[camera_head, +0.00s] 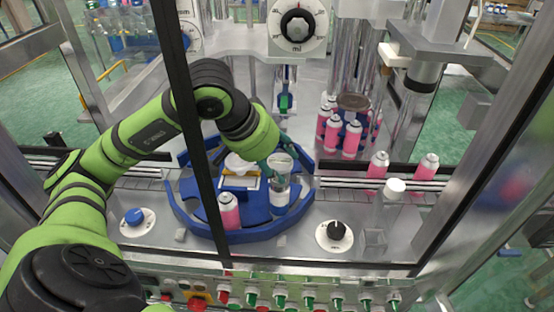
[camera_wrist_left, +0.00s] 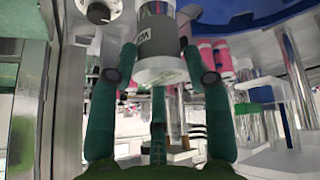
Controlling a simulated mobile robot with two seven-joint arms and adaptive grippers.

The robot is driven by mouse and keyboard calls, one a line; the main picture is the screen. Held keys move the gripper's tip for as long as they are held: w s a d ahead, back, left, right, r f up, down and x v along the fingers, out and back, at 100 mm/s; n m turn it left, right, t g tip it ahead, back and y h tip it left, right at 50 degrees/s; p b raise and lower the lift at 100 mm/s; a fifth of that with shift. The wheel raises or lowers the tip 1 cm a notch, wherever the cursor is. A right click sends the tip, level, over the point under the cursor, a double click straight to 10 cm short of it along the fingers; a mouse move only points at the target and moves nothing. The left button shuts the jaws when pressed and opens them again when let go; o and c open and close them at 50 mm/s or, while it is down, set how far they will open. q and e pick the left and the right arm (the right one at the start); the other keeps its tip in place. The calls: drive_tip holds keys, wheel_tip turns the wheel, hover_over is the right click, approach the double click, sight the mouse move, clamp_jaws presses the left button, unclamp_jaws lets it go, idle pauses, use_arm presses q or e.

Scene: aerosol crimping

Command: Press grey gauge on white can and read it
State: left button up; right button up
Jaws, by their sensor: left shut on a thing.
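The grey gauge (camera_head: 280,162) has a pale round dial face on top and sits upright between the fingers of my left gripper (camera_head: 272,160). It is directly above the white can (camera_head: 279,195), which stands in the blue turntable's ring; I cannot tell whether they touch. In the left wrist view the teal fingers of my left gripper (camera_wrist_left: 158,62) are around the grey and white body of the gauge (camera_wrist_left: 158,40). The dial reading is too small to make out. My right gripper is not in view.
The blue turntable (camera_head: 180,205) also holds a pink can (camera_head: 229,211). Several pink cans (camera_head: 352,138) stand at the back right, with others on the conveyor (camera_head: 340,183). A machine head with a dial (camera_head: 298,27) stands behind. A dark frame post (camera_head: 192,130) crosses the view.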

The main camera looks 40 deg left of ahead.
sight(277, 162)
use_arm(q)
drive_tip(key=shift+r+p, duration=1.8)
drive_tip(key=shift+r, duration=0.7)
drive_tip(key=shift+s+a+f+b, duration=0.15)
drive_tip(key=shift+f+b, duration=0.05)
drive_tip(key=shift+b, duration=0.2)
drive_tip(key=s+a+b, duration=0.2)
drive_tip(key=s+b, duration=0.6)
drive_tip(key=s+a+b, duration=0.3)
drive_tip(key=s+b, duration=0.4)
drive_tip(key=b, duration=0.2)
drive_tip(key=shift+s+a+r, duration=0.15)
drive_tip(key=shift+s+a, duration=0.15)
drive_tip(key=shift+s, duration=0.05)
